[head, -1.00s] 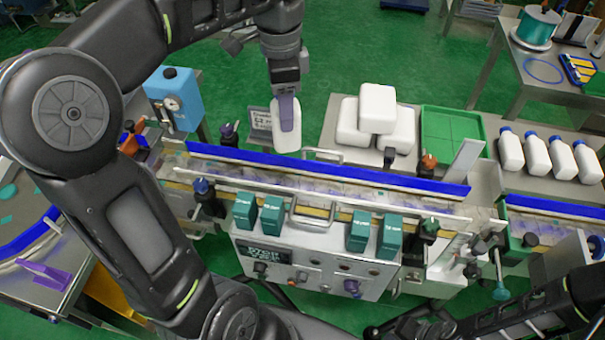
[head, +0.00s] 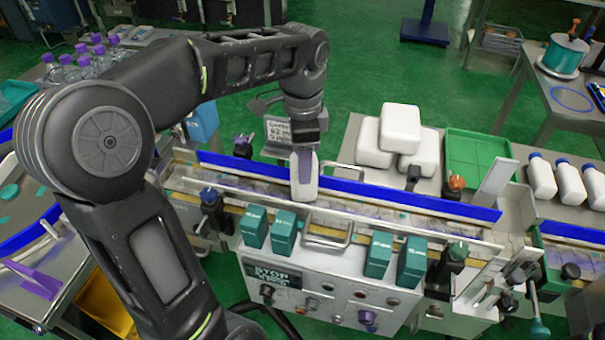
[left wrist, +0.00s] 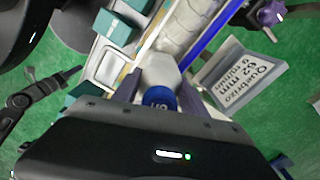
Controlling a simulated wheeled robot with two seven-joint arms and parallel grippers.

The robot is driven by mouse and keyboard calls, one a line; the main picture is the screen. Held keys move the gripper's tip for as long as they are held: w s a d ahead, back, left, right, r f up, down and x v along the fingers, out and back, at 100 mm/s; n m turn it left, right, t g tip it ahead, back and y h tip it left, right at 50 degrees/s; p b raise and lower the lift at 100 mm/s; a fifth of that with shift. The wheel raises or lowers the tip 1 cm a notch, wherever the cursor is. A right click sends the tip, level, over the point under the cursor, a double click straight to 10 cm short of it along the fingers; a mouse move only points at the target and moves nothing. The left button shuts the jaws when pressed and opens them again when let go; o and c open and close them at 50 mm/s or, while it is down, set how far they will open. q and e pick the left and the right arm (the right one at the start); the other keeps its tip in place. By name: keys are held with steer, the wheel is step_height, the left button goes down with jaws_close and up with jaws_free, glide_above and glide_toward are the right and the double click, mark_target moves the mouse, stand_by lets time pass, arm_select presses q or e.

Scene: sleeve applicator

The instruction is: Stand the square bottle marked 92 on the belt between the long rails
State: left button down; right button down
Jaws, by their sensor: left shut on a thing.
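The white square bottle (head: 304,187) is upright in my left gripper (head: 303,165), whose purple fingers are shut on its upper part. In the head view its lower end appears between the blue back rail (head: 400,190) and the metal front rail (head: 420,232), over the belt (head: 370,208). I cannot tell whether its base touches the belt. In the left wrist view the bottle (left wrist: 160,68) has a blue cap (left wrist: 159,98) with pale marks too small to read surely, between the purple fingers. My right gripper is out of view.
Teal blocks (head: 254,227) stand along the front of the machine above a control panel (head: 330,285). Behind the belt are stacked white containers (head: 401,128), a green tray (head: 477,160) and blue-capped bottles (head: 541,178). A small sign (head: 277,132) stands behind the rail.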

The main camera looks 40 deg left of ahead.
arm_select(q)
step_height(320, 180, down, 4)
steer(key=shift+f, duration=0.1)
steer(key=shift+f, duration=0.1)
steer(key=c, duration=0.6)
jaws_free()
